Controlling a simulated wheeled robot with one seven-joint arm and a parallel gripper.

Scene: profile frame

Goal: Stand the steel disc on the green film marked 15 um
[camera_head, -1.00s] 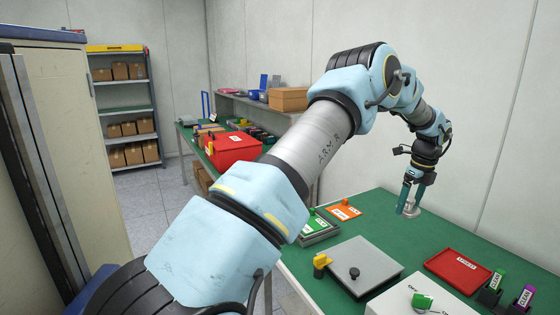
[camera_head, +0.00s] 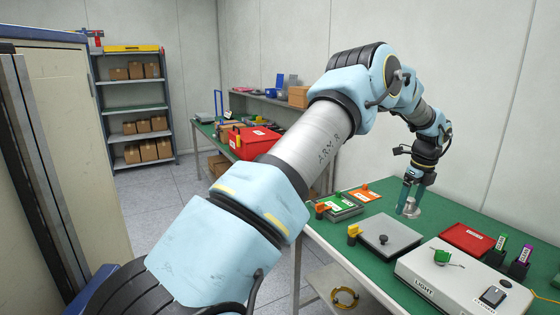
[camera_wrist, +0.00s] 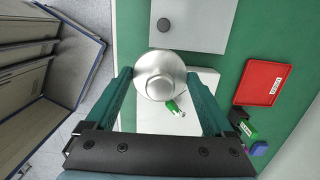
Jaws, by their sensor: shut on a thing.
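My gripper (camera_head: 411,202) is shut on the steel disc (camera_head: 411,212) and holds it above the green table. In the wrist view the round, stepped disc (camera_wrist: 160,72) sits between the two teal fingers, over the edges of a grey plate and a white box. A green film (camera_head: 341,203) with a white label lies in a tray at the table's left edge, left of my gripper; the label is too small to read. An orange film (camera_head: 366,194) with a white label lies just behind it. Neither film shows in the wrist view.
The grey plate (camera_head: 372,239) with a black knob, the white LIGHT box (camera_head: 440,281) with a small green piece on it, and a red tray (camera_head: 467,238) stand in front of and right of my gripper. Green and purple CLEAN holders (camera_head: 497,252) stand at the right. Bare table lies behind the plate.

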